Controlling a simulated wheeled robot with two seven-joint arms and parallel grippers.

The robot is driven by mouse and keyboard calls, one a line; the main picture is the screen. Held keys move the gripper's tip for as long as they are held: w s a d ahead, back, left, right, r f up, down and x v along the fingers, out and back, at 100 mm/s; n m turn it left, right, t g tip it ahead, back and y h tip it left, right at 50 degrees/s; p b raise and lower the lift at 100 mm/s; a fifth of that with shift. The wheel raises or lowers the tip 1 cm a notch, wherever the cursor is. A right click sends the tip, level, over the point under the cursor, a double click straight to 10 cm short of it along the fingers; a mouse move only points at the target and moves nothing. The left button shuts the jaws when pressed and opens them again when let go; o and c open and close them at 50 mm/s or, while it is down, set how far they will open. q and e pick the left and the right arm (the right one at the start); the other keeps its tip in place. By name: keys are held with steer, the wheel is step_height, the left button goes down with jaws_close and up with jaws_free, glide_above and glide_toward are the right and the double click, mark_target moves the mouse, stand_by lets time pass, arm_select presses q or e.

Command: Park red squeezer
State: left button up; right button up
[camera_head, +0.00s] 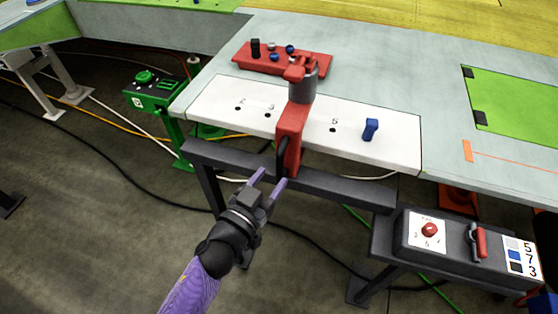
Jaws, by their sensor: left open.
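The red squeezer (290,132) is upright at the front edge of the white numbered strip (378,148). A grey cylinder (303,88) is at its top, and its red body reaches down over the edge with a dark handle beside it. It stands between the holes marked 3 and 5. My left gripper (269,186) is open and empty, just below the squeezer's lower end. Its fingers point up toward it; whether they touch cannot be told. My right gripper is not in view.
A red tray (262,61) with small black and blue parts lies behind the strip. A blue clip (370,129) stands on the strip's right. A grey control box (445,245) with a red knob is at lower right. A dark rail (330,185) runs below the bench.

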mark_target(278, 169)
arm_select(q)
steer(key=x, duration=0.4)
steer(key=shift+w+d, duration=0.2)
steer(key=shift+w, duration=0.15)
jaws_close()
steer(key=shift+f, duration=0.1)
stand_by(1.0)
